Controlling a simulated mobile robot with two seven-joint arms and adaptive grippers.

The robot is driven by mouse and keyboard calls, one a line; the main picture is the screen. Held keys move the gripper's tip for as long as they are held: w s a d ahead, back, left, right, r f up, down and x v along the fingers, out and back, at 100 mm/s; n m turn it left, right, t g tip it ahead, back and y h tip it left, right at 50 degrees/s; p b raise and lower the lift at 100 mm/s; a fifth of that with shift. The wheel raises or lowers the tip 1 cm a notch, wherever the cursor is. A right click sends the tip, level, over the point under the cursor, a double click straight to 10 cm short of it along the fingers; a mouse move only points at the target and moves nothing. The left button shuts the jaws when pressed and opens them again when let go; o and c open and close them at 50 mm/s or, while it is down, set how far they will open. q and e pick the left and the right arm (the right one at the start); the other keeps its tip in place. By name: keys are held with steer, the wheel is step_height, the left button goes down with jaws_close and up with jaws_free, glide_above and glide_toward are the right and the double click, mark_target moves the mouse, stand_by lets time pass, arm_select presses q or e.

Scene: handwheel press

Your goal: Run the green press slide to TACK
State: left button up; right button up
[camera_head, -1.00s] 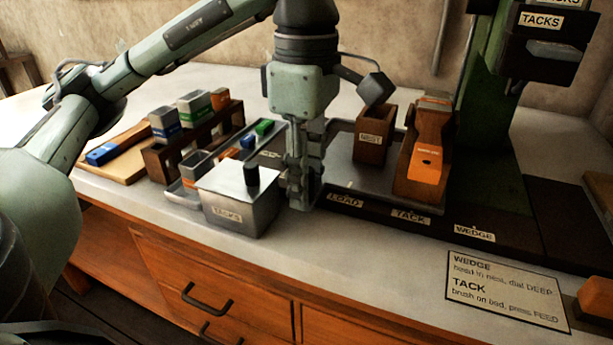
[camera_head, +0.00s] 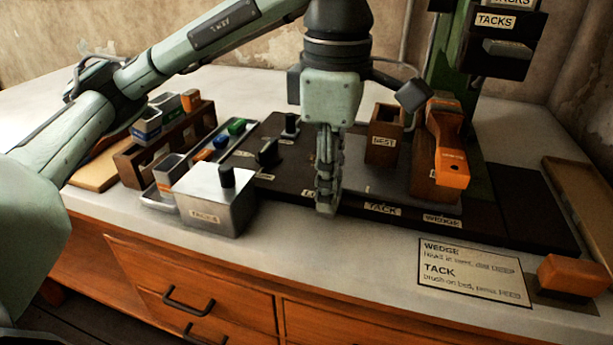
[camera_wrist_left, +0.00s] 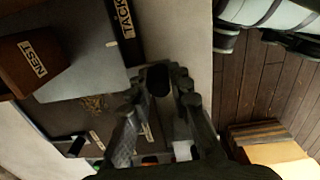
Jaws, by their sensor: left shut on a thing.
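The press slide (camera_head: 372,181) is a grey metal plate on a dark base. It carries a brown box labelled NEST (camera_head: 382,143) and an orange-topped brown block (camera_head: 440,180). The green press column (camera_head: 452,70) stands behind. On the base's front edge, the TACK label (camera_head: 382,209) is below the NEST box and the WEDGE label (camera_head: 442,220) is further right. The LOAD label is mostly hidden by my left gripper (camera_head: 326,207), which points down at the slide's left end. In the left wrist view its fingers are closed around a dark round grip (camera_wrist_left: 158,79). My right gripper is out of view.
A metal box labelled TACKS (camera_head: 214,203) and a tray with coloured pieces (camera_head: 160,196) stand left of my left gripper. A dark bin labelled TACKS (camera_head: 497,45) hangs at upper right. An instruction card (camera_head: 472,272) and an orange block (camera_head: 574,275) lie at front right.

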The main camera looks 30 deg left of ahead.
arm_select(q)
steer(key=shift+s+d+f, duration=0.1)
steer(key=shift+s+d, duration=0.05)
steer(key=shift+d, duration=0.3)
steer(key=shift+s+d+f, duration=0.1)
steer(key=shift+d, duration=0.35)
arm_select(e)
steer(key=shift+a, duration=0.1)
arm_select(q)
steer(key=shift+d, duration=0.25)
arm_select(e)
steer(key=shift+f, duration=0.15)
arm_select(q)
steer(key=shift+d, duration=0.45)
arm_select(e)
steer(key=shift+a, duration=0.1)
arm_select(q)
steer(key=shift+d, duration=0.2)
steer(key=o, duration=1.1)
steer(key=shift+w+d+f+m, duration=0.35)
steer(key=shift+w+d, duration=0.25)
steer(key=shift+w, duration=0.25)
steer(key=o, duration=0.4)
steer(key=shift+s+a+r, duration=0.1)
steer(key=shift+r, duration=0.1)
steer(key=shift+a, duration=0.15)
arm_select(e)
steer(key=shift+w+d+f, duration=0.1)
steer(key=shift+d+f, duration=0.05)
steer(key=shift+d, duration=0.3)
